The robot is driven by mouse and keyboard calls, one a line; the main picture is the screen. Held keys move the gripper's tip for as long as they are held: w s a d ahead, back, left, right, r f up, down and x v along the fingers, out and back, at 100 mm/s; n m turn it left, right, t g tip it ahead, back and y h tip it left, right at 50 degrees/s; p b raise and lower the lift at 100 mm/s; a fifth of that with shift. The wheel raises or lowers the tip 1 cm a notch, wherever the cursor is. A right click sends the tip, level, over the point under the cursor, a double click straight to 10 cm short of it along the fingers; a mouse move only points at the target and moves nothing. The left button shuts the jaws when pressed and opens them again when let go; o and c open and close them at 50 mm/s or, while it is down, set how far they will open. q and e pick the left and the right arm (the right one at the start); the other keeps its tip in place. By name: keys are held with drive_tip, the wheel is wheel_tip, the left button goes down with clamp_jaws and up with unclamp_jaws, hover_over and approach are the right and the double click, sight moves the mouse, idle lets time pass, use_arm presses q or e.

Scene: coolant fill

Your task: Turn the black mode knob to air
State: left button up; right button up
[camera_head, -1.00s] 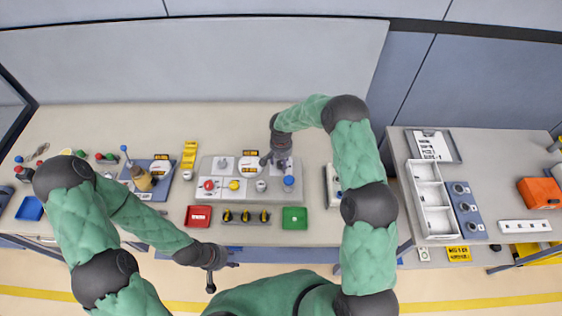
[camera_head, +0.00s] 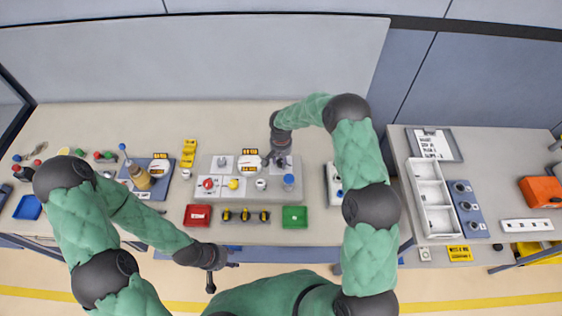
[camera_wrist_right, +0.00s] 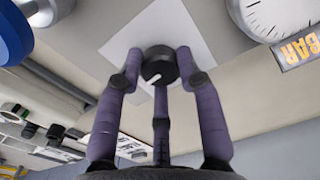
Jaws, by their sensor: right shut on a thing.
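The black mode knob (camera_wrist_right: 158,66) sits on a white square plate (camera_wrist_right: 190,28) on the grey panel and carries a short white mark. My right gripper (camera_wrist_right: 158,72) has its fingers closed around the knob in the right wrist view. In the head view my right gripper (camera_head: 279,160) is at the panel's back right and mostly hides the knob. The words around the knob cannot be read. My left gripper (camera_head: 221,268) hangs in front of the table's front edge, empty, with its fingers apart.
The grey panel (camera_head: 222,190) carries a red button (camera_head: 208,184), a yellow button (camera_head: 233,184), a blue knob (camera_head: 288,181) and a round gauge (camera_head: 248,166). A side table with a white bin (camera_head: 430,195) stands right.

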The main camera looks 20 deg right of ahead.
drive_tip(key=n+b, duration=0.2)
drive_tip(key=n, duration=0.1)
drive_tip(key=shift+f, duration=0.2)
drive_tip(key=n+b, duration=0.2)
drive_tip(key=n, duration=0.2)
drive_tip(key=shift+s, duration=0.1)
drive_tip(key=n+b, duration=0.1)
drive_tip(key=n, duration=0.3)
drive_tip(key=shift+n, duration=0.3)
drive_tip(key=n+b, duration=0.1)
drive_tip(key=n, duration=0.3)
drive_tip(key=shift+r+n, duration=0.1)
drive_tip(key=shift+n, duration=0.3)
drive_tip(key=o, duration=1.1)
drive_tip(key=shift+o, duration=0.2)
drive_tip(key=shift+r, duration=0.1)
